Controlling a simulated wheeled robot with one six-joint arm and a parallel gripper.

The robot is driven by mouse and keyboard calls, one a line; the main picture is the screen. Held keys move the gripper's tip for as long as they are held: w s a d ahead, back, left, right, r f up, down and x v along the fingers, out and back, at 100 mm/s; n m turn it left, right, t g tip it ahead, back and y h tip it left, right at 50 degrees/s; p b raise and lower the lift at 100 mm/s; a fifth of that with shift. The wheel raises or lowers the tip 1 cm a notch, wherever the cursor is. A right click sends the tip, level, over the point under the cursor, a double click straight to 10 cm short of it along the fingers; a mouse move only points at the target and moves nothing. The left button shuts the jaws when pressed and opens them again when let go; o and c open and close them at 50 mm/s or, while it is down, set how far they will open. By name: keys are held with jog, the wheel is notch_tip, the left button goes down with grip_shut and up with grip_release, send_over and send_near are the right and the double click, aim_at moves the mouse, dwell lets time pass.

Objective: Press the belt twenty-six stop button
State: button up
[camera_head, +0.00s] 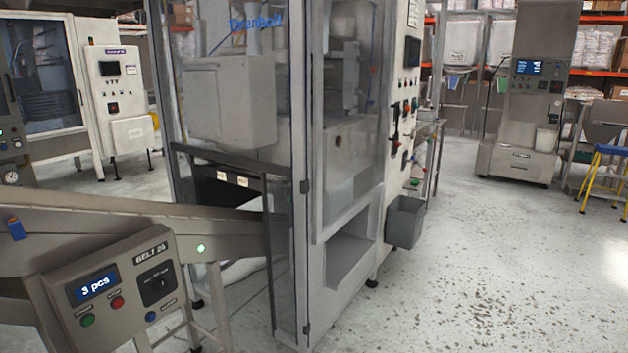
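The belt twenty-six control box (112,288) is at the lower left, tilted on the side of an inclined conveyor (120,220). Its face reads "BELT 26", and its display (97,286) reads "3 pcs". A red button (117,303) sits below the display, beside a green button (87,320). A black rotary switch (158,285) is on the right of the face, with a small blue button (150,316) below it. The labels by the buttons are too small to read. My gripper is not in view.
A tall glass-walled machine (290,130) fills the middle, with a grey bin (405,222) on its right side. A green light (201,248) glows on the conveyor. Another machine (525,95) and a blue-and-yellow step stool (606,172) stand farther right. The speckled floor (480,270) at right is open.

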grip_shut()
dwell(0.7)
